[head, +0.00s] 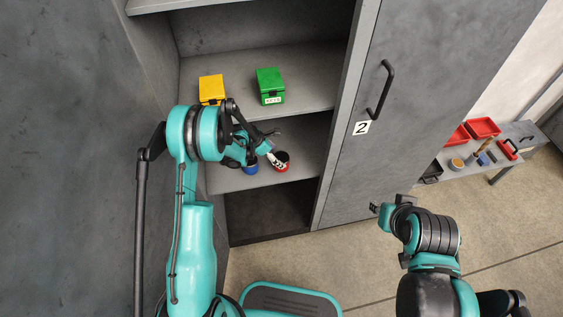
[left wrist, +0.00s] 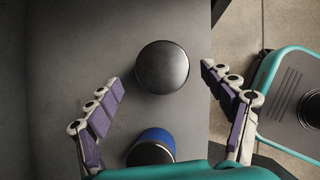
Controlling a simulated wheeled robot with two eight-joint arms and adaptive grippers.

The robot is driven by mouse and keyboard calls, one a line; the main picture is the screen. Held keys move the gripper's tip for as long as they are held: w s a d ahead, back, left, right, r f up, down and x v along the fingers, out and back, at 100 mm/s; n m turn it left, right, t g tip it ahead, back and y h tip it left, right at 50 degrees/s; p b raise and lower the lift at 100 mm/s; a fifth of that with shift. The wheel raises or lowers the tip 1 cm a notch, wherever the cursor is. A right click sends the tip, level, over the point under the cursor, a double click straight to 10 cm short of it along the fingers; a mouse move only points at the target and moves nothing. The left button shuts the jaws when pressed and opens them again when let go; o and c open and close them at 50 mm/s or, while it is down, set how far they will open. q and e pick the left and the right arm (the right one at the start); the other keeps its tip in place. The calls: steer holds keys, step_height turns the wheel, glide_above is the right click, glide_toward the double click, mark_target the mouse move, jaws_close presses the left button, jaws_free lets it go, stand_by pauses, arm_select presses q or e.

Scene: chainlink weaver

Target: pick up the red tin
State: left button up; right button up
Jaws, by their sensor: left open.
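The red tin (head: 283,168) stands on the lower cabinet shelf in the head view, partly hidden by my left gripper (head: 275,158). From above in the left wrist view, its dark round lid (left wrist: 162,67) lies ahead, between the lines of my open left fingers (left wrist: 161,76). Neither finger appears to touch it. A blue tin (head: 250,168) stands just left of it; in the left wrist view the blue tin (left wrist: 152,147) is nearer the palm. My right gripper (head: 377,208) is outside the cabinet, too small to tell open or shut.
A yellow box (head: 211,88) and a green box (head: 270,86) sit on the shelf above (head: 310,90). A grey door marked 2 (head: 385,150) stands to the right. Far right, a bench (head: 470,168) holds red trays (head: 483,127) and small items.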

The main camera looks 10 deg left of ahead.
arm_select(q)
steer(key=x, duration=0.1)
steer(key=b+x, duration=0.1)
steer(key=x, duration=0.1)
steer(key=b+x, duration=0.1)
steer(key=x, duration=0.1)
steer(key=shift+s+a+f, duration=0.1)
steer(key=shift+s+f, duration=0.15)
steer(key=shift+s, duration=0.05)
steer(key=shift+r, duration=0.1)
steer(key=c, duration=1.4)
steer(key=shift+c, duration=0.3)
steer(key=shift+r, duration=0.1)
